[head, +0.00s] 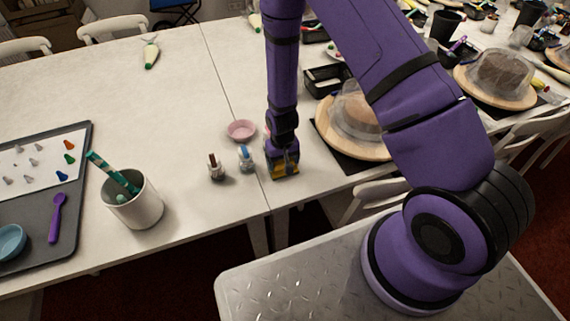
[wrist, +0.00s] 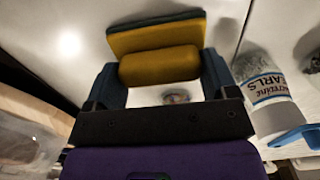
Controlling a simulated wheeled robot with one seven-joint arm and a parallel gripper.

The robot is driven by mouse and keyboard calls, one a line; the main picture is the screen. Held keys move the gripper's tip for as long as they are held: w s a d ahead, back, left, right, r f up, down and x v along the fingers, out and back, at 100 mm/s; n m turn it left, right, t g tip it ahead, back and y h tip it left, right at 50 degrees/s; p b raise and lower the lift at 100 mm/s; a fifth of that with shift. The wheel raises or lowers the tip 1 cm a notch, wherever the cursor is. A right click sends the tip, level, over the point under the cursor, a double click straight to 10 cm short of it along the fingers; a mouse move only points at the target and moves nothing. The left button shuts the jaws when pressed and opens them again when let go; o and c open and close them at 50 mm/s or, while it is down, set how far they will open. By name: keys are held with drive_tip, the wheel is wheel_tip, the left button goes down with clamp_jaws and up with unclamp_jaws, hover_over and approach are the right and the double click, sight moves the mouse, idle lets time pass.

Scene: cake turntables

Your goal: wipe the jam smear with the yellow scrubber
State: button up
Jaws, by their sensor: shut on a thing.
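The yellow scrubber (head: 286,171) is in my gripper (head: 284,158), low over the table's near edge, close to the seam between two table tops. In the wrist view the scrubber (wrist: 160,66) is a yellow block with a dark green pad on its far side, gripped between the two fingers of my gripper (wrist: 162,78). I cannot tell whether the pad touches the table.
A blue-topped jar (head: 245,158) stands just left of my gripper, with a brown-topped jar (head: 216,168) beyond it. A pink bowl (head: 242,130) is behind them. A covered cake turntable (head: 352,140) stands close on the right. A white cup (head: 133,204) is further left.

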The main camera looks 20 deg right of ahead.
drive_tip(key=shift+w+f, duration=0.1)
drive_tip(key=shift+w, duration=2.5)
drive_tip(key=shift+c, duration=0.4)
drive_tip(key=shift+s, duration=0.1)
drive_tip(key=shift+s+f, duration=0.1)
drive_tip(key=shift+s, duration=3.7)
drive_tip(key=shift+w+r, duration=0.1)
drive_tip(key=shift+r, duration=3.05)
